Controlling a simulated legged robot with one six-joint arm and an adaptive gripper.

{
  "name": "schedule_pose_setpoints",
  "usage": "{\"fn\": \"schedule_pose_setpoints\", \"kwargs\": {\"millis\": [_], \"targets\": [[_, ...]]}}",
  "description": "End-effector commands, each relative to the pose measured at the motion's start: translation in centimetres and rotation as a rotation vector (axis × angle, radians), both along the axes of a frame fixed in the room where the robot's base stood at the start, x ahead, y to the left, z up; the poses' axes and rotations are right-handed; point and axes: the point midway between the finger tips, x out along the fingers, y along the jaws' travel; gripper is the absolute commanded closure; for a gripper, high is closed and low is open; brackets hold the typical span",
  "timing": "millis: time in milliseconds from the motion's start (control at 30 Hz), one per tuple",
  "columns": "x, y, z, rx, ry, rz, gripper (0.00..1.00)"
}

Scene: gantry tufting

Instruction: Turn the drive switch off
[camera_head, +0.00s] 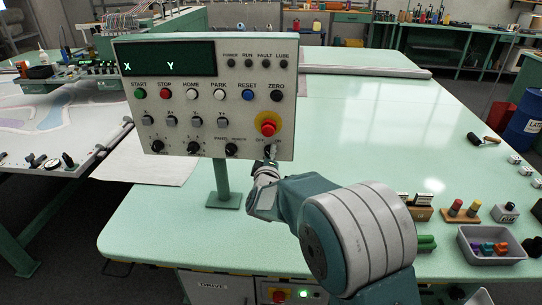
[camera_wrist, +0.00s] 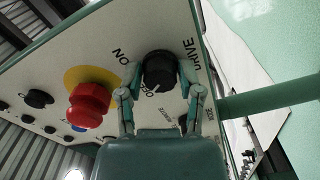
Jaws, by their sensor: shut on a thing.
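The drive switch (camera_wrist: 159,70) is a round black knob on the white control panel (camera_head: 210,110), with DRIVE, ON and OFF printed around it. In the wrist view my gripper (camera_wrist: 160,80) has one finger on each side of the knob and is shut on it. A short white pointer line shows on the knob's lower edge, close to the OFF lettering; its exact setting is hard to tell. In the head view my gripper (camera_head: 270,160) reaches the panel's lower right corner, and the switch is mostly hidden there.
A red emergency button (camera_head: 268,124) on a yellow disc sits just above the switch. Other knobs and buttons cover the panel, which stands on a green post (camera_head: 222,180). A grey bin (camera_head: 490,258) and small tools lie at right. The green table's middle (camera_head: 370,120) is clear.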

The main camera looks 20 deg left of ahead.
Motion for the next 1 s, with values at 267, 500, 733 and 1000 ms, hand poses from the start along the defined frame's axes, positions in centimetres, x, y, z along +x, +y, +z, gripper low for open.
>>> {"fn": "schedule_pose_setpoints", "kwargs": {"millis": [267,500,733,1000], "targets": [[-0.20,0.37,-0.15,-0.029,-0.003,0.009,1.00],[-0.21,0.36,-0.19,-0.029,-0.002,0.009,1.00],[-0.16,0.25,-0.14,-0.027,-0.003,0.007,0.19],[-0.13,-0.08,0.01,-0.024,-0.004,0.003,0.19]]}}
